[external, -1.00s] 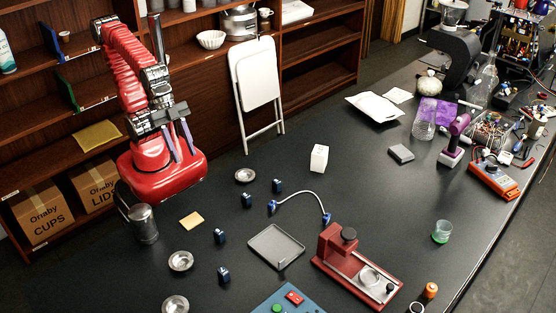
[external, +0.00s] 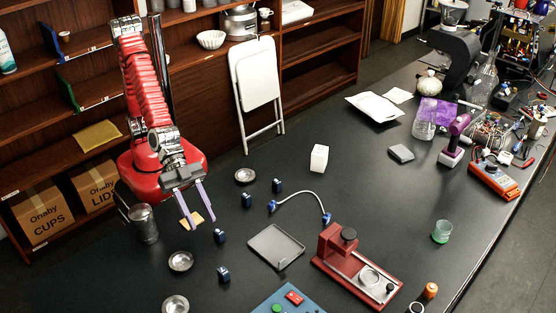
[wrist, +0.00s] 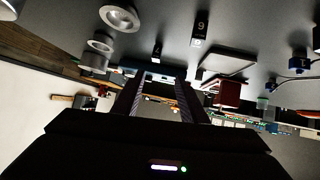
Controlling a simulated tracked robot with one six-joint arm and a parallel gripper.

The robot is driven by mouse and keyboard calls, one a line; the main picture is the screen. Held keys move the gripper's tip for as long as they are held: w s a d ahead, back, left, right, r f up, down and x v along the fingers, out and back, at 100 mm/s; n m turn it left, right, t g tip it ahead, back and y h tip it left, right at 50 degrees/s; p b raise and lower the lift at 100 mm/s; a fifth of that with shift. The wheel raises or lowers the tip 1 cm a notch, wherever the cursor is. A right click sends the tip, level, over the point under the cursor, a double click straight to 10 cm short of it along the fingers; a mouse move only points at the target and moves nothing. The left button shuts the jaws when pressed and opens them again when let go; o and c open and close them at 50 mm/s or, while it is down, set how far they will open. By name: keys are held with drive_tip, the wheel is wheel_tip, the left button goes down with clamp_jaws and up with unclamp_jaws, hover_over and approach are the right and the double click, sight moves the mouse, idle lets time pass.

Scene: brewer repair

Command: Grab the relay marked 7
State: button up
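Several small dark blue relays stand on the black table in the external view: one by the gripper (external: 219,236), one lower down (external: 223,275), and two further back (external: 246,200) (external: 278,185). I cannot read their marks there. In the wrist view one relay (wrist: 200,30) shows a white mark like a 9 or 6, and another relay (wrist: 157,49) has a mark too small to read. I cannot tell which one is marked 7.
Small metal dishes (external: 181,261) and a steel jug (external: 144,224) stand to the left. A grey tray (external: 276,247), a blue-ended cable (external: 300,193) and a red machine (external: 340,265) are to the right.

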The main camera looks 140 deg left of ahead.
sight(220, 268)
drive_tip(key=w+d+f, duration=0.1)
drive_tip(key=w+f, duration=0.1)
drive_tip(key=w+d+f+t+y, duration=0.1)
drive_tip(key=w+f, duration=0.1)
drive_tip(key=w, duration=0.1)
drive_tip(key=w+d+f+t, duration=0.1)
drive_tip(key=w+f, duration=0.1)
drive_tip(key=f, duration=0.1)
drive_tip(key=shift+w+d+y, duration=0.2)
drive_tip(key=shift+y, duration=0.2)
drive_tip(key=shift+w, duration=0.1)
drive_tip(key=shift+x, duration=1.1)
drive_tip(key=shift+x, duration=2.55)
clamp_jaws()
